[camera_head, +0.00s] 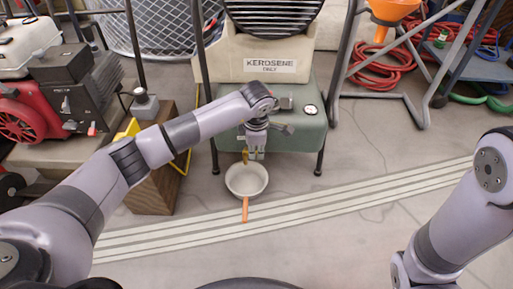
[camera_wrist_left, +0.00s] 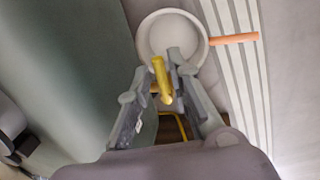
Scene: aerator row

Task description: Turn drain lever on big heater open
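The big heater's green-grey tank (camera_head: 291,115) stands at the centre, labelled for kerosene. Its yellow drain lever (camera_head: 245,156) hangs low at the tank's front and also shows in the left wrist view (camera_wrist_left: 161,80). My left gripper (camera_head: 254,155) is at the lever, pointing down. In the left wrist view its two fingertips (camera_wrist_left: 160,68) are on either side of the lever, with narrow gaps; contact is unclear. A white pan (camera_head: 247,179) with an orange handle lies on the floor below the lever. My right gripper is out of the picture.
A wooden block (camera_head: 152,180) and a red engine machine (camera_head: 50,95) stand to the left. An orange funnel (camera_head: 393,10) and red hoses (camera_head: 380,72) are at the back right, by a metal frame.

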